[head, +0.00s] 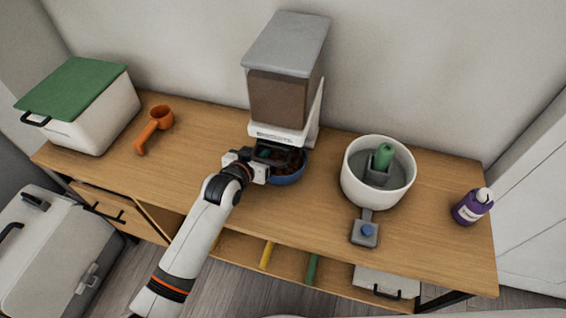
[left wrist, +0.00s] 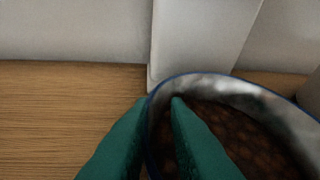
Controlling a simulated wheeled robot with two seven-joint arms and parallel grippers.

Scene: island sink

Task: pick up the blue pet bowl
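The blue pet bowl (head: 288,177) stands on the wooden counter under the front of the food dispenser, with brown kibble in it. My left gripper (head: 271,153) is at the bowl's left side and hides part of it. In the left wrist view the green fingertips (left wrist: 161,100) straddle the bowl's rim (left wrist: 190,76), one outside and one inside over the kibble. The outer finger looks close against the rim; whether both fingers press on the wall cannot be told. My right gripper is not in view.
The food dispenser (head: 283,90) stands directly behind the bowl. A white pot (head: 355,190) with a green-handled item is to the right, with a purple bottle (head: 468,208) beyond. An orange scoop (head: 155,128) and a green-lidded bin (head: 95,115) are left. The counter between scoop and bowl is clear.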

